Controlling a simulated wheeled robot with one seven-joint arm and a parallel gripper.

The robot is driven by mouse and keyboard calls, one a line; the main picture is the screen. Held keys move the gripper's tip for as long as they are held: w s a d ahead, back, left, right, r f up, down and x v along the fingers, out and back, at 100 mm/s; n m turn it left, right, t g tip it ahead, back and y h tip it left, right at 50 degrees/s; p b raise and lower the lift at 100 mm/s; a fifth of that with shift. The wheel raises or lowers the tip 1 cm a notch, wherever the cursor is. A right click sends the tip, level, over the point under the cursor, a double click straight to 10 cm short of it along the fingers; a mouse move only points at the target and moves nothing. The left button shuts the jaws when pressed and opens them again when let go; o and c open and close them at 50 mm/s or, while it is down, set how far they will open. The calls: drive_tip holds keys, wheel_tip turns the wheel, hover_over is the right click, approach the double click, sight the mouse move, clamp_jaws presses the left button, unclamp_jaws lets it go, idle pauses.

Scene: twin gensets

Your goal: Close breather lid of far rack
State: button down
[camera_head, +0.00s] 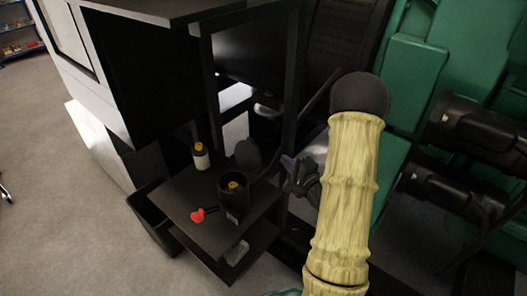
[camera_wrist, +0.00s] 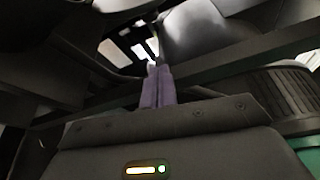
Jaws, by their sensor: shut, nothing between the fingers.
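A black round canister (camera_head: 233,191) with a yellow-orange part inside stands on the black rack shelf (camera_head: 185,205) in the head view. A dark round disc (camera_head: 248,155), which looks like its lid, stands tilted up behind the canister's open top. In the wrist view the fingers (camera_wrist: 158,86) are together and empty. I cannot clearly make out the lid in the wrist view.
A white bottle with a yellow-orange cap (camera_head: 200,155) and a red-ended tool (camera_head: 202,214) are on the shelf. A black rack post (camera_head: 291,80) rises close behind my gripper. Green machinery (camera_head: 415,65) with black cylinders (camera_head: 480,130) stands at right. Open floor lies left.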

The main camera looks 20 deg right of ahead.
sight(251, 155)
drive_tip(key=w+a+p, duration=0.3)
drive_tip(key=w+a, duration=0.1)
drive_tip(key=w, duration=0.4)
drive_tip(key=shift+a+p, duration=0.2)
drive_tip(key=shift+p, duration=0.15)
drive_tip(key=shift+w, duration=0.1)
idle(0.4)
